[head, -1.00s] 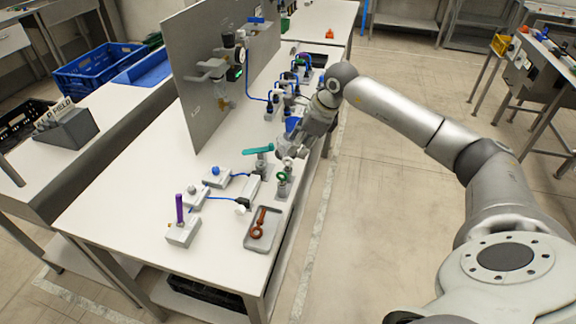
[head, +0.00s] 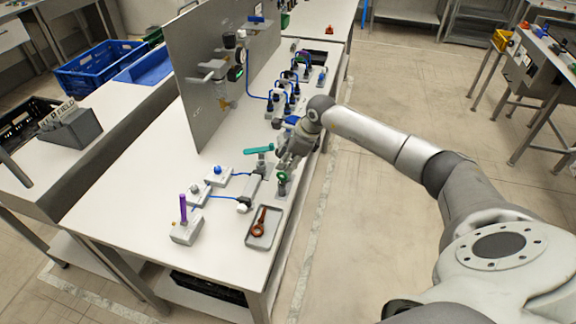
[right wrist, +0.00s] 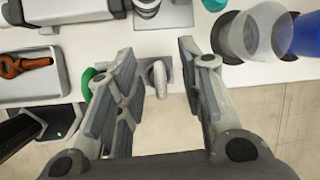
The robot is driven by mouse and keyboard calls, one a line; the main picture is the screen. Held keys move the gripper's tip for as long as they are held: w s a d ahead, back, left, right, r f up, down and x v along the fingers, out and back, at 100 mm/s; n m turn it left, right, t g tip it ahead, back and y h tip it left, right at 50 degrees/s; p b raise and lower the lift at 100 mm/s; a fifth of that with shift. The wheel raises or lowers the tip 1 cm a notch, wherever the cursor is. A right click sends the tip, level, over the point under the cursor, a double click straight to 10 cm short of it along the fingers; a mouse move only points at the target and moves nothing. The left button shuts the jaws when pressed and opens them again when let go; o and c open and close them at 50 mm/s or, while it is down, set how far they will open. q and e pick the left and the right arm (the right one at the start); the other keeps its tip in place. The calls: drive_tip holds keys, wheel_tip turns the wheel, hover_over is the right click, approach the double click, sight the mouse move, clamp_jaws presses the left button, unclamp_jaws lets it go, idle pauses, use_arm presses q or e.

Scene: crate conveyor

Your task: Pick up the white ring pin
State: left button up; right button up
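The white ring pin (right wrist: 157,80) shows in the right wrist view as a pale ring on a grey base at the table's edge. My right gripper (right wrist: 156,68) is open, with one finger on each side of the ring; I see no clear contact. In the head view my right gripper (head: 286,162) is low over the table's right edge, just behind the green ring (head: 282,178), and hides the white ring pin. The green ring also shows beside the left finger in the right wrist view (right wrist: 88,83). My left gripper is not in view.
A grey tray (head: 276,229) with a red-brown ring-ended part (head: 258,222) lies near the front. A teal-handled fitting (head: 258,150) stands close to the right gripper. A blue part (right wrist: 304,35) and clear cylinder are right of the fingers. An upright grey panel (head: 205,110) stands behind.

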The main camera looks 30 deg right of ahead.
clamp_jaws()
drive_tip(key=shift+r, duration=0.1)
drive_tip(key=shift+w+r+b, duration=0.15)
drive_tip(key=shift+r+b, duration=0.15)
drive_tip(key=shift+r, duration=0.3)
wheel_tip(320, 180, up, 8)
drive_tip(key=shift+f+b, duration=0.25)
drive_tip(key=shift+b, duration=0.95)
drive_tip(key=shift+r, duration=0.65)
drive_tip(key=shift+s+f, duration=0.1)
drive_tip(key=shift+s, duration=0.1)
